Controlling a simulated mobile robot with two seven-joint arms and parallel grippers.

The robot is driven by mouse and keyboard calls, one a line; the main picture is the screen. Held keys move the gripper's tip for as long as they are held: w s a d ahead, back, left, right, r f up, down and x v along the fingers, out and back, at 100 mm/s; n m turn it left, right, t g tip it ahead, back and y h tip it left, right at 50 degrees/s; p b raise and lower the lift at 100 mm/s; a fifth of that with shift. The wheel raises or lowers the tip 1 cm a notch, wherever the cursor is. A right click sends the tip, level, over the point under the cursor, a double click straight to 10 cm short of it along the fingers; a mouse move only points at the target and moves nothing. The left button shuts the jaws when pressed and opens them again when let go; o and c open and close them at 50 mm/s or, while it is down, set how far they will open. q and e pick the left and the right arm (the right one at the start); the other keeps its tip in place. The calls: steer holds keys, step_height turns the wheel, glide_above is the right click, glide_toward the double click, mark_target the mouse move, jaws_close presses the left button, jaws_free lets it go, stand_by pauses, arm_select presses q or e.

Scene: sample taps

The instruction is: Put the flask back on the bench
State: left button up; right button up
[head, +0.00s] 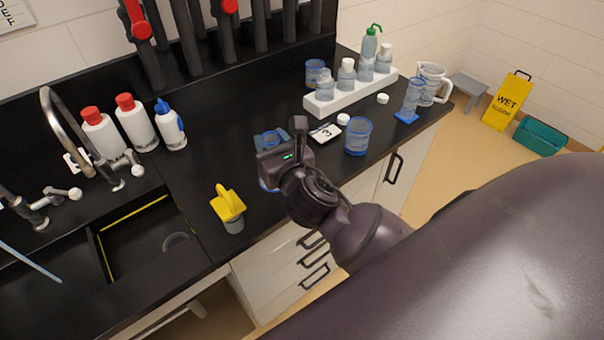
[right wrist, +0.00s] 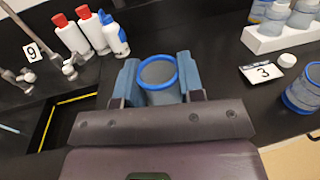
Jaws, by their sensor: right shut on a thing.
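The flask (right wrist: 157,73), a grey see-through vessel with a blue rim, stands upright between the blue finger pads of my right gripper (right wrist: 157,84) in the right wrist view. The gripper is shut on it. In the head view my right gripper (head: 271,152) is over the front part of the black bench (head: 215,125), right of the sink. The gripper and wrist hide most of the flask there. I cannot tell whether its base touches the bench. My left gripper is not in view.
A yellow-topped item (head: 229,203) stands left of the gripper. A number 3 card (head: 325,133), a blue-rimmed beaker (head: 358,137) and a white bottle rack (head: 349,96) are to its right. The sink (head: 140,240) is at left. Bench behind the gripper is clear.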

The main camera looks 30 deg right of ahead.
steer(key=w+d+r+m+g+h, duration=0.35)
steer(key=d+r+m+h, duration=0.35)
steer(key=d+r+h, duration=0.45)
step_height(320, 180, down, 19)
steer(key=a+y+b, duration=0.1)
steer(key=b, duration=0.3)
steer(key=shift+s+a+r+g, duration=0.15)
steer(key=shift+s+a+g, duration=0.2)
steer(key=shift+s+a, duration=0.1)
steer(key=shift+y, duration=0.25)
steer(key=o, duration=1.1)
